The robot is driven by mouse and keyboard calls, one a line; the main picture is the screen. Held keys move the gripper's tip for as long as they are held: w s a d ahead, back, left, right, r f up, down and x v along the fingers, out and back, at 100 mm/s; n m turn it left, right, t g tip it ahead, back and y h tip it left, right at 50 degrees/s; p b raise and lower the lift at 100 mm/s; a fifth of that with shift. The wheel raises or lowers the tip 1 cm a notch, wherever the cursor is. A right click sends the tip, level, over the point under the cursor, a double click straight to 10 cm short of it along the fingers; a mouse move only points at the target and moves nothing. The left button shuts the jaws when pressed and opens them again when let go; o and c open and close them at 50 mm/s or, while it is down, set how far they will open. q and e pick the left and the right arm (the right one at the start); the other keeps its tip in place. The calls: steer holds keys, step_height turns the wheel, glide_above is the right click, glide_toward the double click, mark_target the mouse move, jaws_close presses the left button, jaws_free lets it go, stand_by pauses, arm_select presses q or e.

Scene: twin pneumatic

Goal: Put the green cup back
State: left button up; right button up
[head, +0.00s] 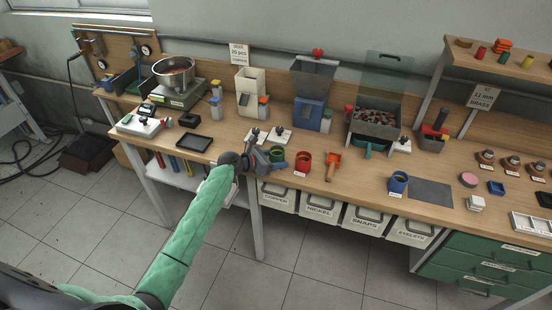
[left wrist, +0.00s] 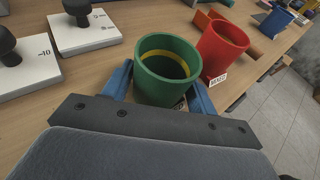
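The green cup (head: 277,160) is near the front edge of the bench, just left of the red cup (head: 303,162). In the left wrist view the green cup (left wrist: 167,72) is upright, with a yellow band inside. My left gripper (head: 266,159) reaches it from the left. In the left wrist view its blue fingers (left wrist: 160,88) lie on both sides of the cup, and the cup fills the gap between them. A small label, partly hidden, shows at the cup's foot. The cup seems to be at bench level. My right gripper is not in view.
The red cup (left wrist: 222,50) stands close on the right with a label before it. White plates with black knobs (left wrist: 84,30) lie on the left. An orange scoop (head: 333,164) and a blue cup (head: 398,182) are farther right. Bins hang below the bench edge.

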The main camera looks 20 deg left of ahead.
arm_select(q)
steer(key=shift+o, duration=1.1)
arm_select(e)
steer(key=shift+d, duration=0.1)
arm_select(q)
steer(key=shift+r, duration=0.1)
steer(key=shift+s+a, duration=0.3)
steer(key=shift+a, duration=0.05)
steer(key=b+v, duration=0.3)
steer(key=v, duration=0.8)
steer(key=shift+r, duration=0.25)
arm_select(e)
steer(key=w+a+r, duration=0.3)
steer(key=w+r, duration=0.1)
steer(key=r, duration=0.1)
